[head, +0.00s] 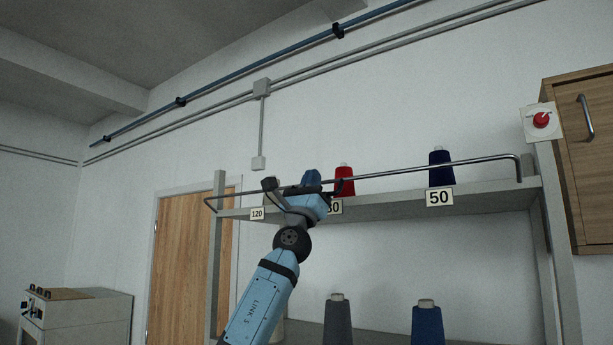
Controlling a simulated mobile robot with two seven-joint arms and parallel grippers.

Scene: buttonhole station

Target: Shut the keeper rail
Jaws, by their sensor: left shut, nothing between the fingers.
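The keeper rail (430,167) is a thin grey metal bar running along the front of the upper shelf (385,208). Its right end bends down to the shelf near the right post, and its left end bends down by the left post. The bar stands above the shelf's front edge, in front of the cones. My left gripper (312,183) is at the left part of the rail, shut and empty, overlapping the bar in view; I cannot tell whether they touch. My wrist hides part of the rail and a number label. My right gripper is out of view.
A red cone (345,182) and a navy cone (441,169) stand on the upper shelf. A grey cone (338,320) and a blue cone (427,325) stand lower. A red button (541,120) and wooden cabinet (585,170) are at right. Open air lies above the rail.

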